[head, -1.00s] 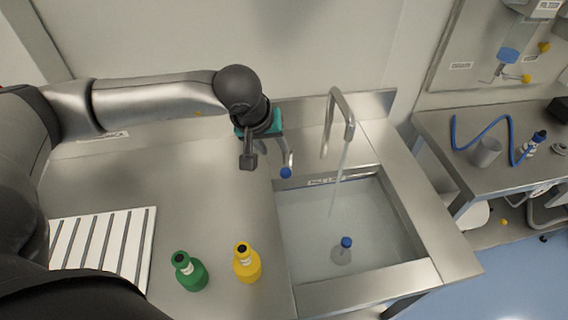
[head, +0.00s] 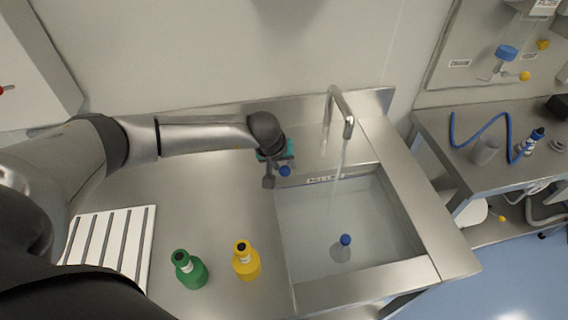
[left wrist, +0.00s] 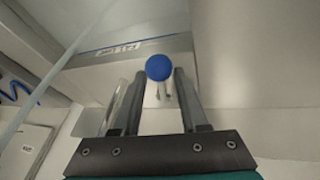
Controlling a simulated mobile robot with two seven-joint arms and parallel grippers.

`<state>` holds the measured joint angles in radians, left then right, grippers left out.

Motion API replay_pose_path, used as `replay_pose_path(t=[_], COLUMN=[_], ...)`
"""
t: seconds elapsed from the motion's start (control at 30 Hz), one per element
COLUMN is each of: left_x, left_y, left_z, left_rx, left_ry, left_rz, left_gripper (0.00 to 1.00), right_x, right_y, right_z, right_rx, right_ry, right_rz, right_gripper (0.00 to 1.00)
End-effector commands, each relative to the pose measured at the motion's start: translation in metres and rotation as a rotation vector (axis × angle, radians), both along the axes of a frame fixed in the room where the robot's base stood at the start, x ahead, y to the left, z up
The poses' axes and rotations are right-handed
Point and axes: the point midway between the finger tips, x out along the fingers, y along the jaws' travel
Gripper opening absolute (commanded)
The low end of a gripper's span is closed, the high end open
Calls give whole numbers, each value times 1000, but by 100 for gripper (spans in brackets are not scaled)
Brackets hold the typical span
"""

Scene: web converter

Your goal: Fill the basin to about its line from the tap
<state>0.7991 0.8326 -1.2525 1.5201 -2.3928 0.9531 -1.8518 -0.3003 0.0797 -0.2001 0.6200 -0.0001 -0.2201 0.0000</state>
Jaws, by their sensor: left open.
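The tap (head: 337,110) stands behind the basin (head: 405,215), and a thin water stream (head: 338,185) runs from its spout into the basin. Pale, clear water seems to lie in the basin; its exact level is hard to tell. A small marked label (head: 324,179) is on the basin's back wall. A blue ball knob (head: 285,171) is at the basin's back left corner. My left gripper (head: 279,176) is at this knob. In the left wrist view the blue knob (left wrist: 158,67) shows between the open fingers (left wrist: 158,90), near their tips. My right gripper is not seen.
A blue-capped clear bottle (head: 341,250) stands in the basin. A green bottle (head: 190,272) and a yellow bottle (head: 246,263) stand on the counter left of it, beside a white slatted rack (head: 108,240). A side bench (head: 440,125) is at the right.

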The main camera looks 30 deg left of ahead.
Motion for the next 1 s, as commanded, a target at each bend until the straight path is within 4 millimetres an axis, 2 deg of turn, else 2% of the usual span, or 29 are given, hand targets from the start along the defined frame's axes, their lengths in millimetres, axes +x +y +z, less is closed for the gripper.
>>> replay_pose_path(t=[0.37, 0.77, 1.0], left_x=[2, 1, 0], left_y=[0, 0, -1], left_z=[-4, -4, -5], left_rx=[0, 0, -1], left_ry=[0, 0, 4], left_rz=[-1, 0, 0], left_gripper=[43, 1, 0], right_x=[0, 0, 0], right_y=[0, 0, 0], right_z=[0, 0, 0], right_rx=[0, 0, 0], right_ry=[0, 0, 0], right_rz=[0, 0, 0], right_gripper=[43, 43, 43])
